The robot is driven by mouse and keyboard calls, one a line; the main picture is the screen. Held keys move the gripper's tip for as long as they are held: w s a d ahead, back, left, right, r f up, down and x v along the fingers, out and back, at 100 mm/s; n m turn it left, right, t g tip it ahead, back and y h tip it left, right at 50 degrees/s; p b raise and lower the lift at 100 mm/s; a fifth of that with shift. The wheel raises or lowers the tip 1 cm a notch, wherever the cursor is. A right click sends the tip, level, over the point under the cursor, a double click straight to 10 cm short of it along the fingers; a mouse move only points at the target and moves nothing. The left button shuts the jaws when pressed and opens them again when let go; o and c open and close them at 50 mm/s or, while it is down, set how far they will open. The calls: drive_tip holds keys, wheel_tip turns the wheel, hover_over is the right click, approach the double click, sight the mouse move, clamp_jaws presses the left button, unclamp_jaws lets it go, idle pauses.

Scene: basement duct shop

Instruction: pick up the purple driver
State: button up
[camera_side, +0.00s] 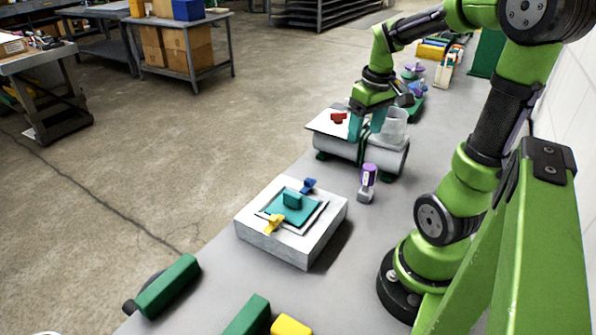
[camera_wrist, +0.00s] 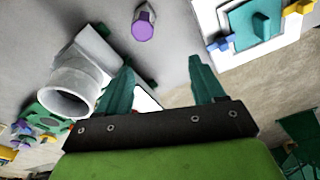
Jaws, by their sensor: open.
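The purple driver (camera_side: 368,177) stands upright on the grey bench, with a purple top and a pale grey lower part. In the wrist view the purple driver (camera_wrist: 143,27) shows near the top, ahead of the fingers and a little left of the gap between them. My gripper (camera_side: 366,128) is above the duct piece, behind the driver and higher than it. Its two teal fingers (camera_wrist: 160,85) are apart with nothing between them.
A grey duct piece (camera_side: 391,158) with a round collar lies under my gripper. A white block (camera_side: 272,245) with a teal plate and blue and yellow clamps stands front left of the driver. Green blocks (camera_side: 168,287) lie near the front edge.

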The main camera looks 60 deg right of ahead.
sight(371, 166)
drive_tip(key=f+n, duration=0.1)
drive_tip(key=f, duration=0.2)
drive_tip(key=s+d+f+n+g, duration=0.1)
drive_tip(key=f, duration=0.3)
drive_tip(key=s+d+f+n, duration=0.1)
drive_tip(key=f+n, duration=0.1)
drive_tip(key=f, duration=0.2)
drive_tip(key=shift+f, duration=0.1)
drive_tip(key=shift+a+f, duration=0.1)
drive_tip(key=shift+f, duration=2.6)
drive_tip(key=shift+c, duration=0.3)
